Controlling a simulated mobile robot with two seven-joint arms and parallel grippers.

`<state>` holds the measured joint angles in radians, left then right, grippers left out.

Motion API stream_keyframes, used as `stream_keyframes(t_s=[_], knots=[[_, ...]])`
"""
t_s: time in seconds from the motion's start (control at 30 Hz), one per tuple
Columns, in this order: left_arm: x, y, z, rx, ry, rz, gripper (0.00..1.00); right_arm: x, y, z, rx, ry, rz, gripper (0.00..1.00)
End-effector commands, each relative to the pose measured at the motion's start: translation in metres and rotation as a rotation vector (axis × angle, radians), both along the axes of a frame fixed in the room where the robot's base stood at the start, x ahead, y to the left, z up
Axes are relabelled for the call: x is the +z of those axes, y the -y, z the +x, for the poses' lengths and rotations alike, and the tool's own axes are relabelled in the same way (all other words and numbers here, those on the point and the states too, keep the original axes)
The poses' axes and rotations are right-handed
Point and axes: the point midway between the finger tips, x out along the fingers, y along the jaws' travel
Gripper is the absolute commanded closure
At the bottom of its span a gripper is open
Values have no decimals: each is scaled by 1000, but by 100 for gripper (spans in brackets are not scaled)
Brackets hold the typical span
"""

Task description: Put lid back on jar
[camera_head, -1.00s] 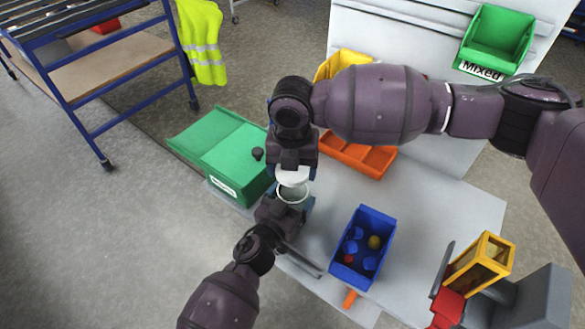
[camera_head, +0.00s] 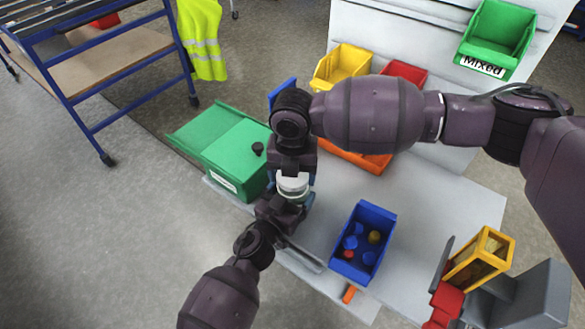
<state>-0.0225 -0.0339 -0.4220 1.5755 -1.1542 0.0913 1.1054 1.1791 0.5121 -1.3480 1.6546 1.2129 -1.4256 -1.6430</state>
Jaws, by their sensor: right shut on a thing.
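The white lid (camera_head: 293,182) is in my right gripper (camera_head: 292,177), which points down and is shut on it. The glass jar (camera_head: 294,197) is right below the lid, and its mouth is covered from this view. I cannot tell whether the lid is seated on the rim or just above it. My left gripper (camera_head: 288,208) comes from below left and is at the jar's lower part. Its fingers are mostly hidden, so its grip on the jar is unclear.
On the grey table (camera_head: 440,215) are a green box (camera_head: 235,160) left of the grippers, a blue bin (camera_head: 362,243) with small balls to the right, and an orange bin (camera_head: 370,162) behind. A yellow frame (camera_head: 482,258) stands at the right. Table between the blue bin and yellow frame is clear.

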Motion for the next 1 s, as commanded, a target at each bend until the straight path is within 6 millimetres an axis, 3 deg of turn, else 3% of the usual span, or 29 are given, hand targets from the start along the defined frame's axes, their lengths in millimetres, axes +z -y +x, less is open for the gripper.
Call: stream_keyframes(t_s=[1.0], knots=[[0, 0, 0, 0, 0, -1, 57, -11, 0, 0, -1, 1, 0, 46]])
